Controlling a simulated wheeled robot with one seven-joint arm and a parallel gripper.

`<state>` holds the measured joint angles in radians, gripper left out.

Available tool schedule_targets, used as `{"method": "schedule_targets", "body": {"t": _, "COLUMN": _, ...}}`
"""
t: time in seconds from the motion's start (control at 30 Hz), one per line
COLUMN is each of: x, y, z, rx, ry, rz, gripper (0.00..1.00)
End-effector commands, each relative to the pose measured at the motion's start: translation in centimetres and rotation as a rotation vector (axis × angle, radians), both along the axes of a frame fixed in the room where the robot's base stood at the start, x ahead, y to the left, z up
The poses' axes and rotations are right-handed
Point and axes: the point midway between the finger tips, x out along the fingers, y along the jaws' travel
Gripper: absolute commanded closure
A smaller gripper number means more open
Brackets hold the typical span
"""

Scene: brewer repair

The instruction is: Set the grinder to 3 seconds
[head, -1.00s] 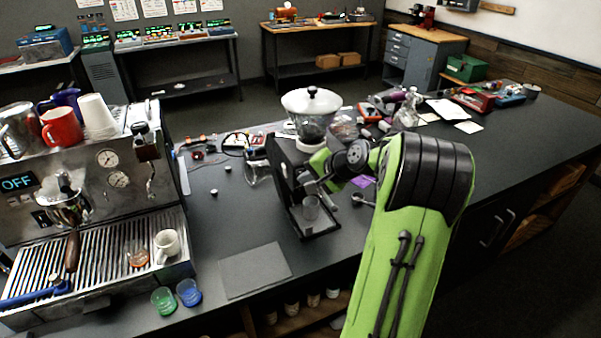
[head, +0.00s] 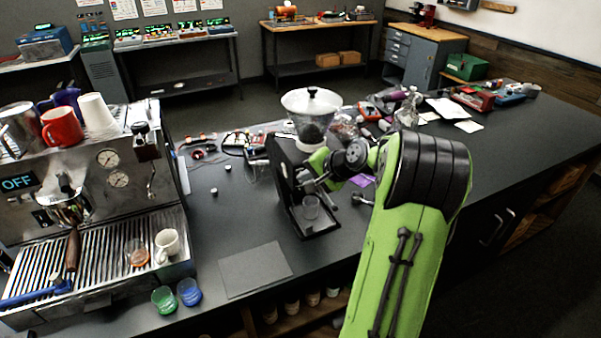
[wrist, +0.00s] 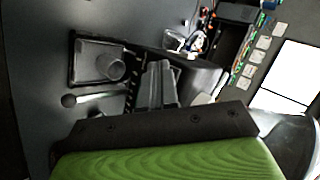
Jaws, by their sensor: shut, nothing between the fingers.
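The grinder (head: 285,180) is a dark machine with a clear hopper (head: 312,112) on top, standing on the counter. My gripper (head: 308,184) is shut and empty at the grinder's front, above the glass. My green and black arm hides part of the grinder's right side. I cannot tell whether the fingertips touch the grinder. No time setting on the grinder is readable.
An espresso machine (head: 105,190) reading OFF stands at the left, with a white cup (head: 167,246) on its grate. Green (head: 164,299) and blue (head: 189,292) cups and a grey mat (head: 254,270) lie in front. Tools and cables clutter the counter behind the grinder.

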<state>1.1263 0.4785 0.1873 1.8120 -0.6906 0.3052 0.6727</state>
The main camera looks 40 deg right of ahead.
Motion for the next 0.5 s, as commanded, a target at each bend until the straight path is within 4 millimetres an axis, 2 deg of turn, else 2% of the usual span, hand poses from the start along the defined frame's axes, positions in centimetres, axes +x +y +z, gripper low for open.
{"method": "schedule_targets", "body": {"t": 0.2, "x": -1.1, "y": 0.3, "z": -0.1, "rx": 0.0, "ry": 0.001, "rz": -0.002, "gripper": 1.0}}
{"method": "schedule_targets", "body": {"t": 0.5, "x": -1.4, "y": 0.4, "z": -0.1, "rx": -0.001, "ry": 0.001, "rz": -0.001, "gripper": 1.0}}
